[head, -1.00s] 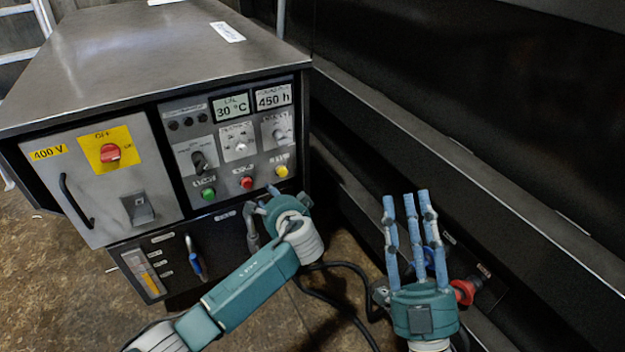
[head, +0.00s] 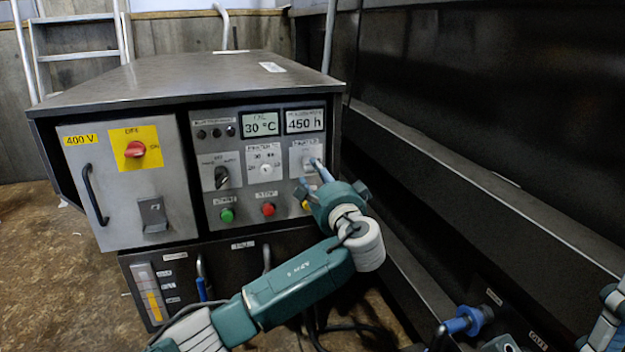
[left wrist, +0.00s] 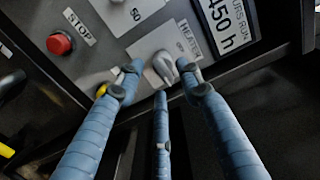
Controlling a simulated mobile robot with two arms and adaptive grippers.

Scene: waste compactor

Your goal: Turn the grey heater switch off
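The grey heater switch (head: 311,161) is a small knob on a light plate at the upper right of the control panel, below the 450 h display. In the left wrist view the knob (left wrist: 164,68) sits beside a label reading HEATER. My left gripper (head: 316,180) is at the panel just in front of it. In the left wrist view its fingers (left wrist: 158,78) are apart, with the knob between the two outer tips. I cannot tell whether they touch it. In the head view the fingers partly hide the switch. Part of my right arm (head: 607,318) shows at the right edge.
Nearby are a red stop button (left wrist: 60,43), a green button (head: 227,215), a black knob (head: 222,177) and a white knob plate (head: 266,166). A red main switch (head: 135,149) is on the left door. A dark wall and rail (head: 470,180) run close on the right.

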